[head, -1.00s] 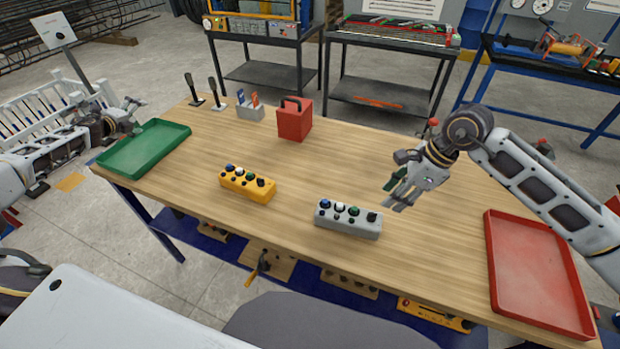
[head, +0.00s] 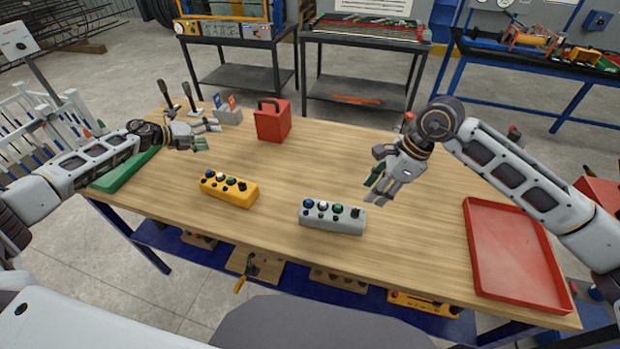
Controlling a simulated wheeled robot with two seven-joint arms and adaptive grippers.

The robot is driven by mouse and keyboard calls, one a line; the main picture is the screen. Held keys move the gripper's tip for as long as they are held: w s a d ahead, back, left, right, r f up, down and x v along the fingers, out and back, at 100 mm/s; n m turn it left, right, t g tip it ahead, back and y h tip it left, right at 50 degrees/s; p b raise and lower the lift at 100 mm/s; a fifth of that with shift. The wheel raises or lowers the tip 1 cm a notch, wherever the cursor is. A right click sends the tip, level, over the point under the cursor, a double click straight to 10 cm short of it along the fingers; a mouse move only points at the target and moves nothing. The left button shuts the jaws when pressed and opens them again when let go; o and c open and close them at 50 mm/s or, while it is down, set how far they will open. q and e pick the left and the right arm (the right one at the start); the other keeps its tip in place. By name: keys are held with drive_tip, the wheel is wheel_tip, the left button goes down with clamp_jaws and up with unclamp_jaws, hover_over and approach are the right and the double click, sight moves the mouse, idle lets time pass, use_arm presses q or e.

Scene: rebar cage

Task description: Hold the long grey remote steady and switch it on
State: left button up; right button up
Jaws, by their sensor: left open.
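The long grey remote (head: 332,216) lies flat on the wooden table, front of centre. Its top carries blue, white and green knobs, a black knob at its right end, and small dark buttons. My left gripper (head: 212,136) is open and empty above the table's back left, beyond the yellow remote and well away from the grey one. My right gripper (head: 382,190) is above the table, just right of and behind the grey remote, not touching it. Its fingers look apart with nothing between them.
A yellow remote (head: 229,188) lies left of the grey one. A red box (head: 272,122), a grey holder (head: 228,114) and two dark upright levers stand at the back. A green tray (head: 122,172) is at the left, partly behind my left arm; a red tray (head: 515,258) is at the right.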

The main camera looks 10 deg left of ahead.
use_arm(q)
drive_tip(key=s+d+m+g+h, duration=0.2)
drive_tip(key=d+m+g+h, duration=0.3)
drive_tip(key=d, duration=1.1)
wheel_tip(320, 180, up, 5)
drive_tip(key=m+g+y, duration=0.6)
drive_tip(key=m+y, duration=0.4)
drive_tip(key=m, duration=0.7)
hover_over(310, 207)
drive_tip(key=shift+w+a, duration=0.15)
drive_tip(key=shift+w, duration=0.3)
drive_tip(key=shift+s+r+m+t+y, duration=0.3)
drive_tip(key=shift+s+r+m+y, duration=0.15)
drive_tip(key=shift+r+m+y, duration=0.35)
drive_tip(key=shift+f, duration=0.35)
drive_tip(key=shift+f, duration=6.75)
